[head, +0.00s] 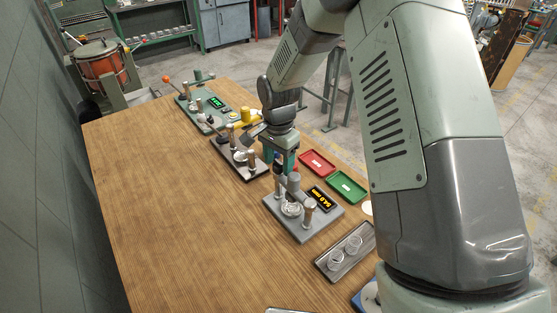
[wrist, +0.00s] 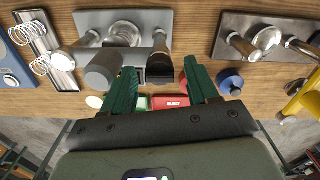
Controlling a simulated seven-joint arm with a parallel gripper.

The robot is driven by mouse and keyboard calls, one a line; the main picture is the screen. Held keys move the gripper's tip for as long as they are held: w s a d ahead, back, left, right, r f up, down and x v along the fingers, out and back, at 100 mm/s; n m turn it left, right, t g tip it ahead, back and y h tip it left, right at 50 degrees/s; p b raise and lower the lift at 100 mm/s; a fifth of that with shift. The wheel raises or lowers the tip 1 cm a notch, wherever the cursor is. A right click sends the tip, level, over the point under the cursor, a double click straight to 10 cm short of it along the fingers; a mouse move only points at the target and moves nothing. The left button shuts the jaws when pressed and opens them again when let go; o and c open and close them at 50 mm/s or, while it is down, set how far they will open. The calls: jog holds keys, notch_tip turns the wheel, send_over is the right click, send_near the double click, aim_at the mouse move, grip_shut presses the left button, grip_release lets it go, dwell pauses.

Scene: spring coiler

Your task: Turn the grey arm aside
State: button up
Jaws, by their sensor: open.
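My gripper (head: 285,166) is over this back side, fingers pointing down. In the wrist view its green fingers (wrist: 161,86) are apart, with a dark block (wrist: 160,68) showing between them. I cannot tell which of these parts is the grey arm, or whether a finger touches anything.
A dark fixture (head: 232,150) and a green fixture (head: 204,110) stand farther back. Red (head: 317,162) and green (head: 346,186) trays lie to the right. A tray with coils (head: 345,253) is in front. A blue round part (wrist: 230,82) is near the right finger. The bench's left side is clear.

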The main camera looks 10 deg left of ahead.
grip_shut()
dwell(0.4)
jog(key=shift+n, duration=0.5)
jog(key=n, duration=0.3)
jog(key=shift+n, duration=0.4)
jog(key=n, duration=0.4)
jog(key=shift+n, duration=0.3)
jog(key=n, duration=0.4)
jog(key=shift+n, duration=2.2)
